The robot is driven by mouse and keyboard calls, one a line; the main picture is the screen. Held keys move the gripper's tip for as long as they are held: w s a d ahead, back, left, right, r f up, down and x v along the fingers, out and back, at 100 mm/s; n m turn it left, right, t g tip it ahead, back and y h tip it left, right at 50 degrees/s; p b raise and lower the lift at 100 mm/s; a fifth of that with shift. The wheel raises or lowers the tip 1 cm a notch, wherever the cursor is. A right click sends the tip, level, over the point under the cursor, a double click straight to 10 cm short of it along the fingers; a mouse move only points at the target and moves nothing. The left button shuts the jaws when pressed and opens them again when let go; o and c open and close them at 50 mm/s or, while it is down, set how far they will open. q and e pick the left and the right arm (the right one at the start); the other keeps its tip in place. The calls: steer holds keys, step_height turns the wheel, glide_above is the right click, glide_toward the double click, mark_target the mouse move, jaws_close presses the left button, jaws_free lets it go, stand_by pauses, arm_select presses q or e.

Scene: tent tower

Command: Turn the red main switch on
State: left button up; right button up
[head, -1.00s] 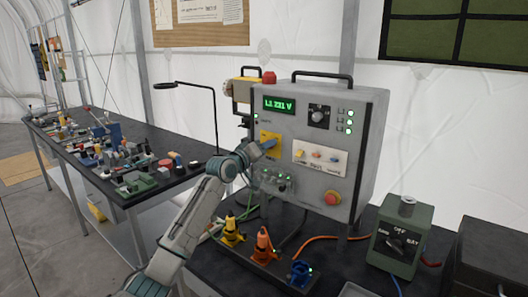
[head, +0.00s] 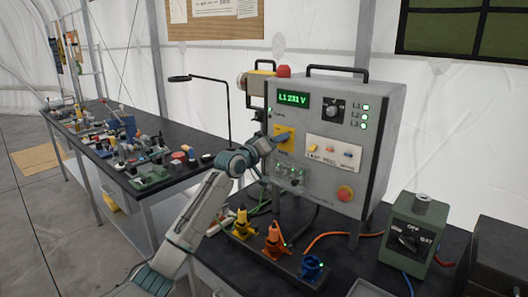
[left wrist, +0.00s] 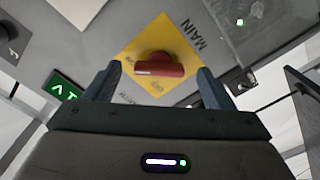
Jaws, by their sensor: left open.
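The red main switch (left wrist: 160,68) sits on a yellow plate (left wrist: 185,50) marked MAIN on the grey panel box. In the left wrist view its handle lies across the picture between my two fingers. In the head view the yellow plate (head: 291,132) shows beside my fingers, and the red handle is hidden. My left gripper (head: 281,139) is open in front of the plate. In the left wrist view the fingers of my left gripper (left wrist: 158,84) stand on either side of the handle, apart from it. My right gripper is not in view.
The panel box (head: 375,150) has a lit green display (head: 294,100), a black knob (head: 334,111) and a red push button (head: 345,194). Coloured plugs (head: 273,240) stand below it. A green switch box (head: 416,235) is at the right, and a cluttered bench (head: 180,150) at the left.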

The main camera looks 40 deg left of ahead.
arm_select(q)
steer(key=s+b, duration=0.2)
steer(key=s, duration=0.7)
steer(key=shift+s+a+b, duration=0.15)
steer(key=shift+a+b, duration=0.15)
steer(key=shift+a, duration=0.1)
steer(key=shift+f, duration=0.1)
